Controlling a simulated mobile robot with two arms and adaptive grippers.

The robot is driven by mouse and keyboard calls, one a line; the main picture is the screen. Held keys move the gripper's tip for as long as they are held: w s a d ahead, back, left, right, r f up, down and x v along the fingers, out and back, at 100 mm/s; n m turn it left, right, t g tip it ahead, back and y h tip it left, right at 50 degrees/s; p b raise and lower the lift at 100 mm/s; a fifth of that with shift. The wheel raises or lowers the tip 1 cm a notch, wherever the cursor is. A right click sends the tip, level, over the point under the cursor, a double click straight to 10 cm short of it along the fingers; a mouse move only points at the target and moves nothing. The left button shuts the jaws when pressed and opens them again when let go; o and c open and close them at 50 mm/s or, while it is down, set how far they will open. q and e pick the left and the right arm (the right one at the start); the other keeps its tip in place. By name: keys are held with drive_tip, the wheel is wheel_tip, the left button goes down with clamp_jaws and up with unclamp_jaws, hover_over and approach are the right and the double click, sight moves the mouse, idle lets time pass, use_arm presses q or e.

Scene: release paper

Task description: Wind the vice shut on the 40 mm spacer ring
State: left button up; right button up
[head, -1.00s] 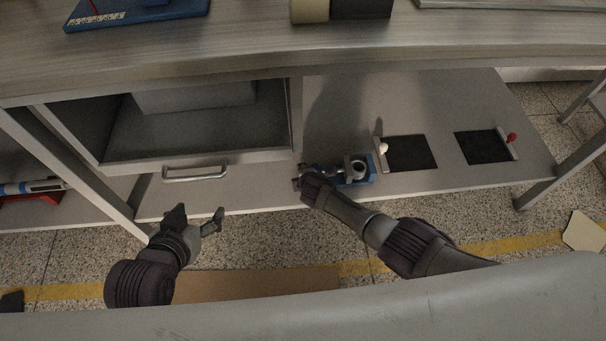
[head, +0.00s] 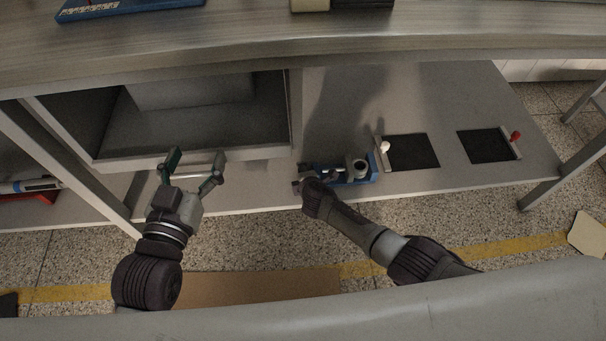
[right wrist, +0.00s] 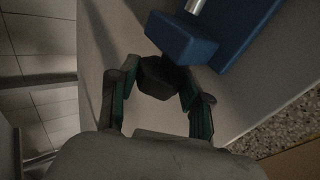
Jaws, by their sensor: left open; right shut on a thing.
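The small blue vice (head: 371,175) sits on the lower shelf, and its blue body also fills the top of the right wrist view (right wrist: 182,40). A grey ring with a dark hole (head: 350,168), seemingly the spacer ring, is at the vice's right part; whether the jaws touch it I cannot tell. My right gripper (head: 305,184) is at the vice's left end. In the right wrist view its fingers are shut on the dark vice knob (right wrist: 157,78). My left gripper (head: 194,168) is open and empty, in front of the drawer handle, which it partly hides.
An open drawer (head: 190,158) with a grey box inside is left of the vice. Right of the vice are two black pads, one (head: 412,152) by a white-knobbed lever, the other (head: 484,146) by a red-knobbed one. The workbench top (head: 250,40) overhangs the shelf.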

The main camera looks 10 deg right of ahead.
drive_tip(key=o, duration=0.9)
drive_tip(key=shift+c, duration=0.2)
drive_tip(key=v, duration=1.2)
